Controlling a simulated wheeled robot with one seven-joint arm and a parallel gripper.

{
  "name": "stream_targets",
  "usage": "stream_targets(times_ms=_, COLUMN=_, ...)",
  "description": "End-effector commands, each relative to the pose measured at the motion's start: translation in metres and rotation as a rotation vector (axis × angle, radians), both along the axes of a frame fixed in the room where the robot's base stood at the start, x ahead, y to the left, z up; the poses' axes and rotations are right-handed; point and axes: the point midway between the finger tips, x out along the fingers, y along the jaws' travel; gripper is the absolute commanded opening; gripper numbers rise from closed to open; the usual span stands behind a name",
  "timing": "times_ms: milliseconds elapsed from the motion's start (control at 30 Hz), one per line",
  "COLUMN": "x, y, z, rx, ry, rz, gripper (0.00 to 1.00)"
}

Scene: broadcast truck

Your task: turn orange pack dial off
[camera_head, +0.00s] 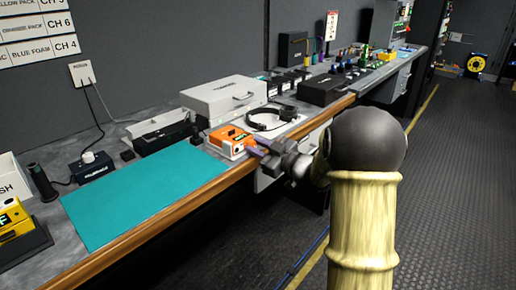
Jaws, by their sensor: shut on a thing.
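The orange pack (228,141) is a small orange box with a pale lower part. It sits on the long bench, just past the far right corner of the teal mat. My gripper (251,146) reaches in from the right and is shut at the pack's right end. The dial is hidden behind the fingers, so its position cannot be read. My arm's large dark joint and cream link fill the right middle of the view.
The teal mat (145,194) lies bare along the bench's wooden front edge. A white case (224,98) and headphones (272,116) are behind the pack. A yellow pack (14,221) stands in a dark holder at left. A black box (325,89) is farther along. The floor at right is clear.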

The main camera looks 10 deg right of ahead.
Motion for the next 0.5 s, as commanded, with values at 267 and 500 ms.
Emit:
stream_targets(times_ms=267, x=-0.0001, y=0.0, z=-0.0004, rx=0.001, ry=0.002, rz=0.0, gripper=0.46)
stream_targets(times_ms=500, x=-0.0036, y=-0.0029, z=-0.0003, rx=0.001, ry=0.003, rz=-0.001, gripper=0.46)
